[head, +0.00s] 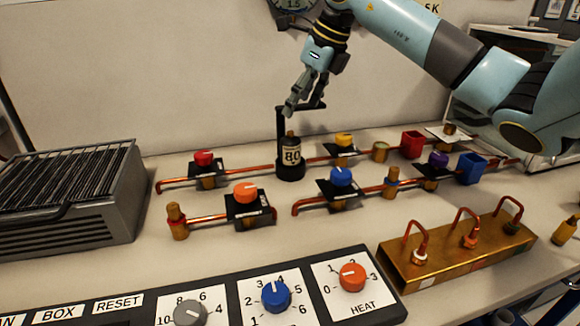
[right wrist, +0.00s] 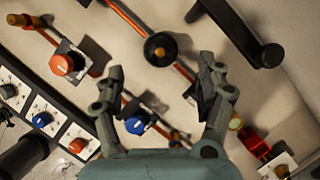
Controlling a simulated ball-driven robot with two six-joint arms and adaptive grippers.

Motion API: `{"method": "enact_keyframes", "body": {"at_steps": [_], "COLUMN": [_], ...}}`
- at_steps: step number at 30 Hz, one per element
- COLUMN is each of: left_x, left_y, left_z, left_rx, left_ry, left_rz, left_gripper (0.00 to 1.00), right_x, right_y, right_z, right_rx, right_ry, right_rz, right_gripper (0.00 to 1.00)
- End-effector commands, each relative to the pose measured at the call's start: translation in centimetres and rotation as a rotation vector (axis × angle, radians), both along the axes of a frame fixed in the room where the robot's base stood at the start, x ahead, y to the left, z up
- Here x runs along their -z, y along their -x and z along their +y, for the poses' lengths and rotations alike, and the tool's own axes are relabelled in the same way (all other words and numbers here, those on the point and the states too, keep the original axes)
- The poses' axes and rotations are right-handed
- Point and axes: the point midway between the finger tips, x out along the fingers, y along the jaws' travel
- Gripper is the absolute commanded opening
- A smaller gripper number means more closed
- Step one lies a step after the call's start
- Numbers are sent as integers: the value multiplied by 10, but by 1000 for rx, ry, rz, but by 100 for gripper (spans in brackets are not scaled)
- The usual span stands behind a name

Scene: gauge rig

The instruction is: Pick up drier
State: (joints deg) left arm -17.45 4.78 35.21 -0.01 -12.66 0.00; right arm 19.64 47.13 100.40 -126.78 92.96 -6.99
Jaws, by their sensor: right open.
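No thing is labelled drier, and I cannot tell for sure which one it is. A dark bottle-like cylinder (head: 290,155) with a pale label reading 80 stands upright in a round black base, on a copper pipe line. In the right wrist view its round dark top (right wrist: 160,48) shows just beyond and between the fingertips. My right gripper (head: 301,106) is open and empty, above the cylinder, beside the black post. In the right wrist view its two fingers (right wrist: 161,70) are spread apart. My left gripper is not in view.
A black post with an arm (head: 279,128) rises close behind the cylinder. Valves with red (head: 204,158), orange (head: 246,192), blue (head: 341,176) and yellow (head: 344,140) knobs stand around. A brass block (head: 450,262) with copper hooks is front right, a finned grey unit (head: 70,200) left.

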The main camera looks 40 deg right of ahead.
Motion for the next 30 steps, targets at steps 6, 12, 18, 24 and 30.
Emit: {"method": "enact_keyframes", "body": {"at_steps": [6,12,18,24,30], "left_x": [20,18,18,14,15], "left_y": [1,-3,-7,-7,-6], "left_z": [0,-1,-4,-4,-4], "left_rx": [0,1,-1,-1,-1], "left_ry": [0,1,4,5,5], "left_rz": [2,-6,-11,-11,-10], "left_gripper": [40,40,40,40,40], "right_x": [26,53,72,96,119], "right_y": [-1,-13,-21,-29,-38], "right_z": [1,5,6,9,11], "right_rx": [0,1,0,1,0], "right_ry": [-2,-5,-1,-4,-1], "right_rz": [5,4,4,6,4], "right_gripper": [72,72,72,72,72]}}
